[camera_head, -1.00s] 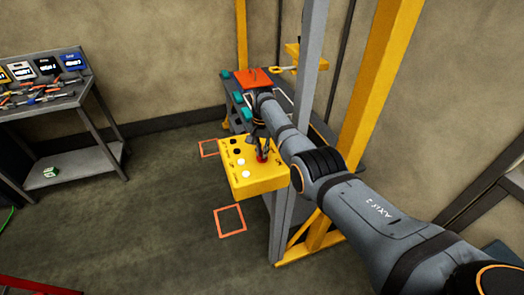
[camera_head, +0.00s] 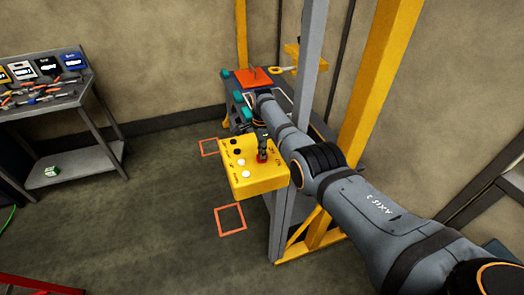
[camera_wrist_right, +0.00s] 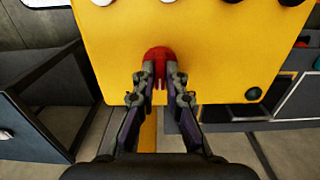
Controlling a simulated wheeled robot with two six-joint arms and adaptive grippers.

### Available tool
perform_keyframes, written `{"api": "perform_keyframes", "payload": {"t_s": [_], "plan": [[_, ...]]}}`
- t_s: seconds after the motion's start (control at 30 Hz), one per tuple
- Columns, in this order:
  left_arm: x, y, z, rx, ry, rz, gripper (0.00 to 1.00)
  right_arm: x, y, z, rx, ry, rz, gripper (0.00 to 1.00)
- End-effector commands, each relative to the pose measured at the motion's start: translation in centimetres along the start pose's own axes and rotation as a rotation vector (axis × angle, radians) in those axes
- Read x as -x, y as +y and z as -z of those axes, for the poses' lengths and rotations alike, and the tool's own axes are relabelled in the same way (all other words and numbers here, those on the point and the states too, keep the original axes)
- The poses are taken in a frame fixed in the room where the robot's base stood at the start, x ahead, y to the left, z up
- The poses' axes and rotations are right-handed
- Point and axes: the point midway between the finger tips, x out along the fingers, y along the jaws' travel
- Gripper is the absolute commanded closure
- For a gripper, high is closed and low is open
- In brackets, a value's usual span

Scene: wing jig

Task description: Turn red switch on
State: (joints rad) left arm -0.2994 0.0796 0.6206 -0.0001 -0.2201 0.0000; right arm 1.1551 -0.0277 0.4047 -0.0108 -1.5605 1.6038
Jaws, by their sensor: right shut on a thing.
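The red switch (camera_head: 262,157) sits on the top face of a yellow control box (camera_head: 252,181), near its right side. In the right wrist view the red switch (camera_wrist_right: 158,57) shows as a round red knob on the yellow panel (camera_wrist_right: 215,50). My right gripper (camera_wrist_right: 160,82) has its two fingertips against the switch from both sides, shut on it. In the head view my right gripper (camera_head: 263,148) comes down at the switch. The fingers hide part of the switch, and its on or off setting cannot be read. My left gripper is not in view.
Black and white knobs (camera_head: 240,162) line the box's left side. A grey post (camera_head: 300,110) and a yellow post (camera_head: 365,100) stand close by my right arm. A tool bench (camera_head: 60,110) stands at the left. The floor between is clear.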

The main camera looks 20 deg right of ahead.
Motion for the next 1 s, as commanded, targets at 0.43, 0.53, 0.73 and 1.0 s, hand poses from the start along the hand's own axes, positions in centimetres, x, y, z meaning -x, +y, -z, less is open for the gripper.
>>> {"api": "perform_keyframes", "payload": {"t_s": [0.43,0.53,0.73,1.0], "plan": [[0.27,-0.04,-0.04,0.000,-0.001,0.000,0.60,0.17,-0.09,0.03,-0.411,0.000,0.003,1.00],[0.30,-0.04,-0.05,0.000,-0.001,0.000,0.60,0.17,-0.09,0.03,-0.493,0.000,0.003,1.00],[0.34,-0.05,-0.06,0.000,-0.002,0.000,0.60,0.18,-0.10,0.04,-0.624,0.000,0.004,1.00],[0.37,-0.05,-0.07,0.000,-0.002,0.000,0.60,0.19,-0.12,0.05,-0.728,0.000,0.004,1.00]]}}
